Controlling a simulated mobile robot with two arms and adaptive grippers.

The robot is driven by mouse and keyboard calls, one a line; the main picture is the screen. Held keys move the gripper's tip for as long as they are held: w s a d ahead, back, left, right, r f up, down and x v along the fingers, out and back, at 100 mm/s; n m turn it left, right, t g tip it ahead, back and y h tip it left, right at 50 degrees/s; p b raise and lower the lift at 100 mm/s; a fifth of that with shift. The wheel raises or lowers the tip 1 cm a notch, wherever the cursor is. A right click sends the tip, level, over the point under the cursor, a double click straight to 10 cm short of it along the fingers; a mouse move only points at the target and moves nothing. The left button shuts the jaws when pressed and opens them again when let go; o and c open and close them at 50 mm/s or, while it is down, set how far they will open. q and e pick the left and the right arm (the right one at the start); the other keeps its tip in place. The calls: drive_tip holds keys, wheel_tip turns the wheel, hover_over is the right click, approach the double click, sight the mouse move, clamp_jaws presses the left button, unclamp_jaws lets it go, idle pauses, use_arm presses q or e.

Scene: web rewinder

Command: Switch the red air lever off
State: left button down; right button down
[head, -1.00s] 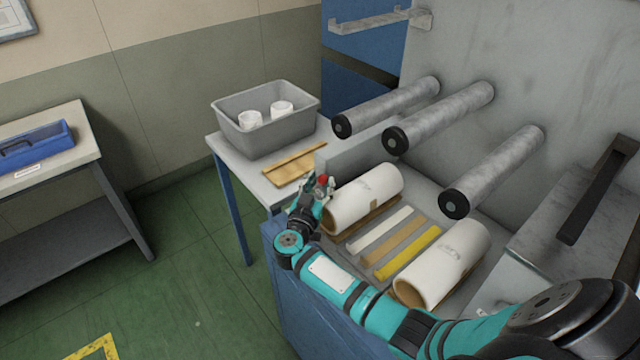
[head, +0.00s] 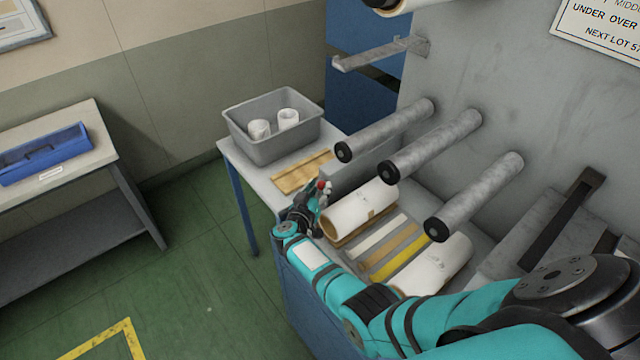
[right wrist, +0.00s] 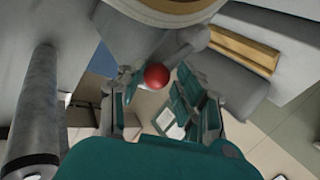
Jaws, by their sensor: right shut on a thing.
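The red air lever shows as a red ball knob (head: 321,184) at the near left corner of the machine bed, beside a white roll. In the right wrist view the red knob (right wrist: 156,76) is at the middle, by a grey metal part. My right gripper (head: 316,196) is at the lever and shut on it. Its teal fingers (right wrist: 163,105) show on both sides below the knob in the wrist view. The lever's stem is mostly hidden, so I cannot tell its exact angle. My left gripper is not in view.
White rolls (head: 362,207) and coloured strips (head: 392,250) lie on the bed close to my right arm. Grey rollers (head: 430,147) jut out above. A grey bin (head: 242,140) and a wooden board (head: 290,178) are on the side table. A blue tray (head: 45,153) is farther left.

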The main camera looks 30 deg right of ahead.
drive_tip(key=shift+d, duration=0.1)
drive_tip(key=c, duration=0.9)
unclamp_jaws()
